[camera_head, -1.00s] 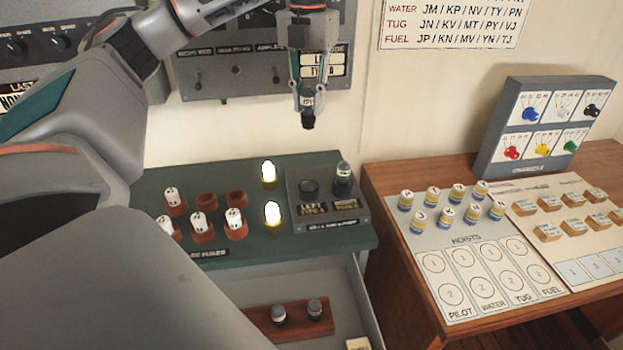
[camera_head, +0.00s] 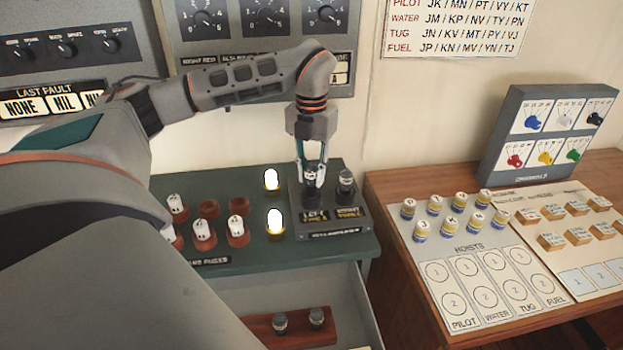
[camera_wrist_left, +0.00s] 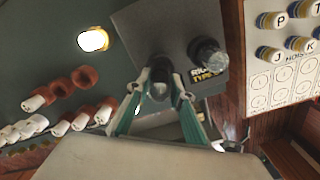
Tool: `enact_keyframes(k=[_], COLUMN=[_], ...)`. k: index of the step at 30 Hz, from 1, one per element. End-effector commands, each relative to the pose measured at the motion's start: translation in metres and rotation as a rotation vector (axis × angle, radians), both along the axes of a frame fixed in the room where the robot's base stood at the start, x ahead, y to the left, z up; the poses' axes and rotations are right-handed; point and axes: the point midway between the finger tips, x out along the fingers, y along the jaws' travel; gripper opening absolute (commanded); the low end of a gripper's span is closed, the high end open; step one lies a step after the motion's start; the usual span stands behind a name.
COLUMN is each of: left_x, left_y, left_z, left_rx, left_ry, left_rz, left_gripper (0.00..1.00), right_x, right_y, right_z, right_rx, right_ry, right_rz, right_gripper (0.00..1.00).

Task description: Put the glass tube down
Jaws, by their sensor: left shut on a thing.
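My left gripper (camera_head: 312,180) points down over the left position of the grey holder block (camera_head: 335,223) and is shut on a dark-capped glass tube (camera_head: 310,177). The tube's lower end is at the left socket, mostly hidden by the fingers; I cannot tell whether it is fully seated. In the left wrist view the tube (camera_wrist_left: 159,88) is between the teal fingers. A second dark-capped tube (camera_head: 346,183) stands upright in the right socket, close beside the gripper; it also shows in the left wrist view (camera_wrist_left: 208,53). My right gripper is out of view.
The green panel (camera_head: 215,258) carries white fuses in red-brown sockets (camera_head: 204,240) and two lit lamps (camera_head: 275,220). Below, an open drawer holds a wooden rack (camera_head: 270,328) with two small tubes. A wooden desk (camera_head: 400,277) with hoist pieces is at the right.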

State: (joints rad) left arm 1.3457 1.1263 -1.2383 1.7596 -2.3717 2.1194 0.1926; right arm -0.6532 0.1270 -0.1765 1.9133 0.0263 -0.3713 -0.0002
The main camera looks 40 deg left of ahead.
Motion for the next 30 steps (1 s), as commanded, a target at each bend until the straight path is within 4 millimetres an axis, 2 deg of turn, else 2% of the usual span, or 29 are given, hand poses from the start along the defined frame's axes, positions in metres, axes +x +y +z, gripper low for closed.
enact_keyframes(k=[4, 19, 20, 21, 22, 30], left_x=[-0.001, 0.000, 0.000, 0.000, 0.000, 0.000], left_y=[0.000, 0.000, 0.000, 0.000, 0.000, 0.000], left_z=[-0.019, -0.027, -0.027, -0.027, -0.027, -0.027], left_rx=[-0.001, 0.000, 0.000, 0.000, 0.000, 0.000], left_ry=[0.002, 0.001, 0.001, 0.001, 0.001, 0.001], left_rz=[-0.001, 0.000, 0.000, 0.000, 0.000, 0.000], left_gripper=[0.02, 0.02, 0.24, 0.35, 0.39, 0.39], right_x=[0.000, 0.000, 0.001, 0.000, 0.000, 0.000], right_y=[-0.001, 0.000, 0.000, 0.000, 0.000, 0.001], right_z=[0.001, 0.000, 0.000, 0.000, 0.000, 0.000], right_rx=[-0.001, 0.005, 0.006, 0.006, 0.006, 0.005], right_ry=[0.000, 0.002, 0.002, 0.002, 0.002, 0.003], right_rz=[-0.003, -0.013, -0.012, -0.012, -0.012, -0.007], right_gripper=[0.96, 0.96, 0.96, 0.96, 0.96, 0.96])
